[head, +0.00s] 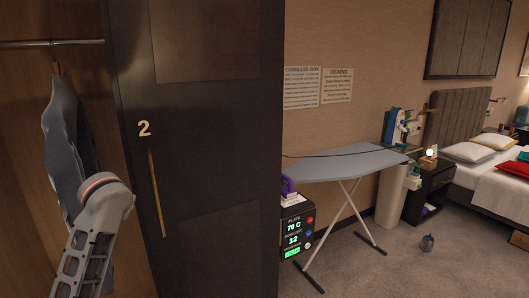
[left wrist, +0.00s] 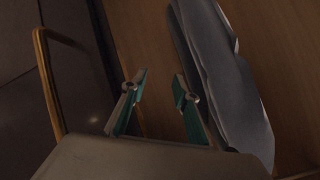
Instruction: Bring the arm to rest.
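My left arm (head: 98,225) rises from the bottom left of the head view, in front of the open wardrobe. Its gripper is hidden there behind the arm link. In the left wrist view my left gripper (left wrist: 159,82) is open, with its two green-sided fingers apart and nothing between them. A grey garment (head: 58,140) hangs from a hanger on the wardrobe rail (head: 25,44). In the left wrist view the garment (left wrist: 225,75) is just right of the fingers; whether they touch it I cannot tell. My right gripper is not in view.
A dark wardrobe door (head: 210,130) marked 2 stands right of the arm, with a long brass handle (head: 156,193). An ironing board (head: 345,163), a black display box (head: 296,232), a nightstand (head: 430,187) and a bed (head: 500,185) are farther right. Carpet (head: 400,270) is mostly clear.

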